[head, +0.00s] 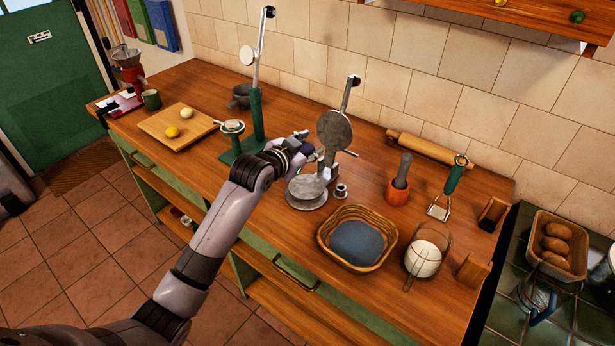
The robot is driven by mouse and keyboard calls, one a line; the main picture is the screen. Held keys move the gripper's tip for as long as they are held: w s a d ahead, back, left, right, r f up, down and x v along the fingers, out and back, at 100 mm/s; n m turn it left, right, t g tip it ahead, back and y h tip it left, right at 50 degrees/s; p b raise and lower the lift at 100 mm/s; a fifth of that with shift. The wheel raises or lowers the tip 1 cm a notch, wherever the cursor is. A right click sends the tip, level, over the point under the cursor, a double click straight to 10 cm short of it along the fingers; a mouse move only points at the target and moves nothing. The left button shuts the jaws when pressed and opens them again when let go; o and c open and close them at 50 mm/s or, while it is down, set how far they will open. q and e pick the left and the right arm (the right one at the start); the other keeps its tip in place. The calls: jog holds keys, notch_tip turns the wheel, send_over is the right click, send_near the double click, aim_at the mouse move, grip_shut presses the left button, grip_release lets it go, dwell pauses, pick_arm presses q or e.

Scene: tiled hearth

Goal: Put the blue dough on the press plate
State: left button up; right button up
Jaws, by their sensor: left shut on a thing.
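The hinged press stands open mid-counter, its round lid (335,131) tilted up and its round grey lower plate (306,191) lying flat and looking bare. My left gripper (308,150) is just behind and above the lower plate, near the raised lid. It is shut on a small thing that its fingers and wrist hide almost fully. I take this as the blue dough, since no blue dough ball shows elsewhere. A yellow ball (172,132) and a cream ball (187,113) lie on the wooden board (158,126) at the left. My right gripper is not in view.
A green press (256,117) stands left of my gripper. A rolling pin (434,149) lies by the wall.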

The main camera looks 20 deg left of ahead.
aim_at(308, 187)
pick_arm(q)
notch_tip(308, 187, down, 11)
jog(key=shift+r+p, duration=0.15)
jog(key=shift+p, duration=0.25)
jog(key=o, duration=1.1)
jog(key=b+v, duration=0.1)
jog(key=v, duration=1.1)
jog(key=shift+d, duration=0.1)
